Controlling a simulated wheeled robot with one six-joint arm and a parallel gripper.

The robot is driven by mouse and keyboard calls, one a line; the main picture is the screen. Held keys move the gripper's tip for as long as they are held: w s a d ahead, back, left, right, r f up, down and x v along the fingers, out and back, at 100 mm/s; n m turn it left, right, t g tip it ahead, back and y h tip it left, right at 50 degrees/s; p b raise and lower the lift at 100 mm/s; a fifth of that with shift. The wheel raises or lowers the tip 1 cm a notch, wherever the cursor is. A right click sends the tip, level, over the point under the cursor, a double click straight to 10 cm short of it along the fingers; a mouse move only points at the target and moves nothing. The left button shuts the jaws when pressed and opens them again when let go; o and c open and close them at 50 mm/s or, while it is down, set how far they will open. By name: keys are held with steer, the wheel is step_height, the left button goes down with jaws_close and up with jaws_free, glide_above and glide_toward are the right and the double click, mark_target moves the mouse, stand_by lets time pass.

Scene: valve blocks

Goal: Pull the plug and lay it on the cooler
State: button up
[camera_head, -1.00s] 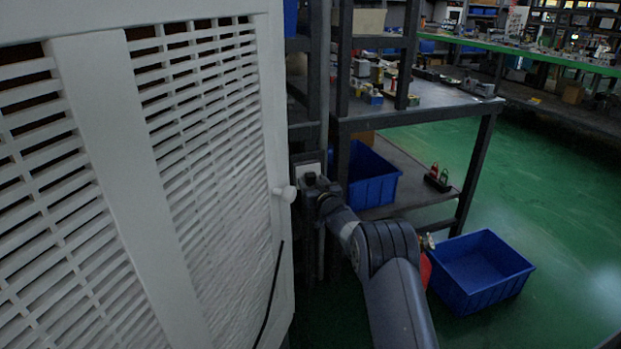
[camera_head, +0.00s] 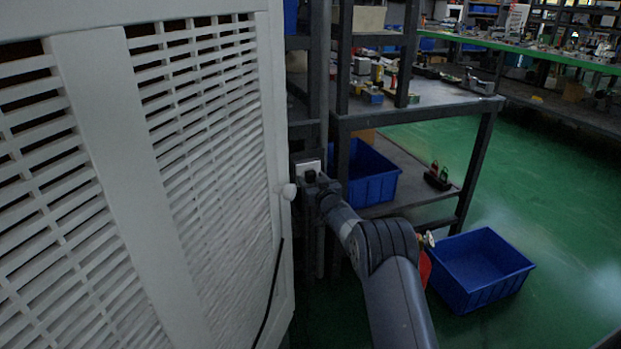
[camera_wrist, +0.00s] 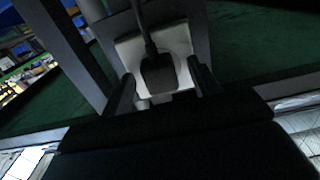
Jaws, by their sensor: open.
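The cooler (camera_head: 205,130) is a large white louvered cabinet that fills the left of the head view. The plug (camera_wrist: 158,74) is dark, with its cord running upward in the wrist view, and sits against a pale socket plate (camera_wrist: 180,40). The plate also shows in the head view as a small white patch (camera_head: 308,166) on a dark post. My gripper (camera_wrist: 161,69) is open, with one finger on each side of the plug and visible gaps between. In the head view my gripper (camera_head: 311,182) is at the socket, and the plug cannot be told apart from it.
A white knob (camera_head: 289,191) sticks out from the cooler's edge close to my gripper. A dark cord (camera_head: 268,305) hangs along the cooler. A shelf rack (camera_head: 430,100) with a blue bin (camera_head: 372,175) stands behind. Another blue bin (camera_head: 480,268) is on the green floor.

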steer(key=shift+c, duration=0.5)
jaws_close()
steer(key=b+v, duration=0.2)
steer(key=v, duration=0.4)
steer(key=shift+b, duration=0.3)
stand_by(1.0)
stand_by(0.4)
